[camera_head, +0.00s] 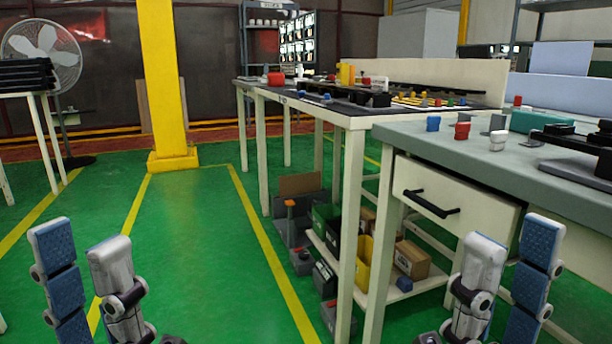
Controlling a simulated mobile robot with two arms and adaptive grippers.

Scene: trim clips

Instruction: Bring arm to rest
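My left gripper (80,245) is at the lower left, over the green floor. Its two blue-padded fingers point up and stand apart, with nothing between them. My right gripper (513,250) is at the lower right, in front of the grey-topped table (440,148) and its drawer (452,196). Its two fingers are also apart and empty. The arms behind both grippers are mostly out of view below. On the table a blue clip (433,123), a red clip (462,130) and a white piece (498,140) stand near the left end.
A longer table (350,121) with coloured parts runs back behind. A low shelf (390,292) holds boxes and bins. A yellow pillar (165,80) and a fan (42,55) stand at the left. The green floor (195,250) in the middle is clear.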

